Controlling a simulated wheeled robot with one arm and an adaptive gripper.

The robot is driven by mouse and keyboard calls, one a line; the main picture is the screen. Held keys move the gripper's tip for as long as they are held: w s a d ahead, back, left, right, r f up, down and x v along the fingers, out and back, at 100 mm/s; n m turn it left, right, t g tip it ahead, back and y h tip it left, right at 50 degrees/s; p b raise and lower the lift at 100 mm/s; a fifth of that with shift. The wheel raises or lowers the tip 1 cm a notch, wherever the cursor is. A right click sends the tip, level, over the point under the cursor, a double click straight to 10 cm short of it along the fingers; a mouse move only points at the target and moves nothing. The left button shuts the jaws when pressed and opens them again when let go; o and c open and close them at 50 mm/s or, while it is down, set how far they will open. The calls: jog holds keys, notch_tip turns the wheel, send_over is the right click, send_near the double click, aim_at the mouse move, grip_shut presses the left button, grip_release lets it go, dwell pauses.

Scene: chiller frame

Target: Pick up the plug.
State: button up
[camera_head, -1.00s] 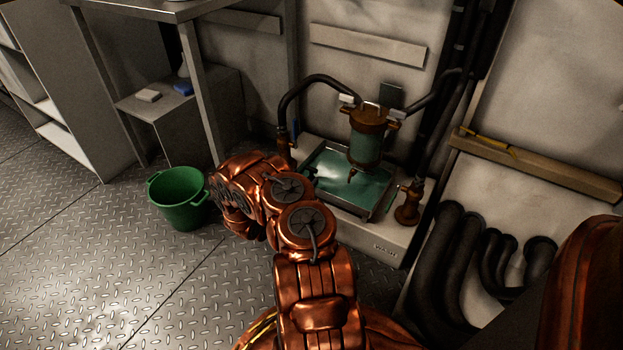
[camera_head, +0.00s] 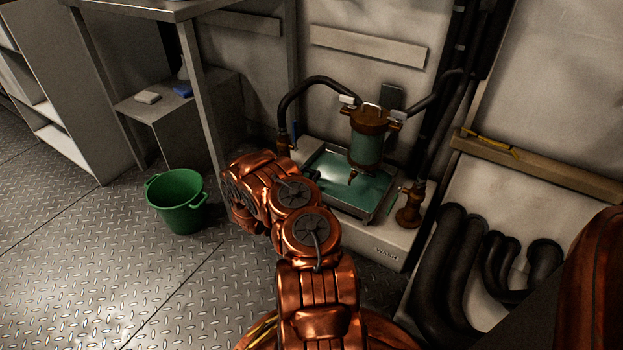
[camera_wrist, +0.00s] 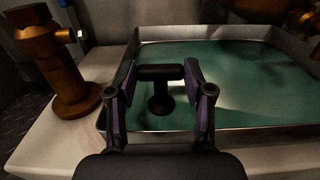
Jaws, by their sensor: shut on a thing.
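In the wrist view my gripper (camera_wrist: 160,82) is shut on the black plug (camera_wrist: 160,96), with one purple-padded finger at each end of its crossbar handle. The plug's stem and rounded base point down between the fingers. The plug appears over the green liquid in the metal tray (camera_wrist: 118,124); I cannot tell whether its base touches the tray floor. In the head view the tray (camera_head: 362,214) sits on the pale wash unit, and my arm hides most of the gripper and the plug.
A brown canister (camera_head: 367,145) with hoses hangs over the tray. Brown valve fittings stand beside it, one at right (camera_head: 409,205) and one at left in the wrist view (camera_wrist: 68,75). A green bucket (camera_head: 177,200) stands on the floor left of my arm. A metal table leg (camera_head: 203,105) rises behind.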

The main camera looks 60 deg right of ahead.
jog(key=c, duration=0.3)
jog(key=shift+c, duration=0.2)
notch_tip(320, 180, up, 10)
jog(key=p, duration=0.3)
jog(key=shift+p, duration=0.4)
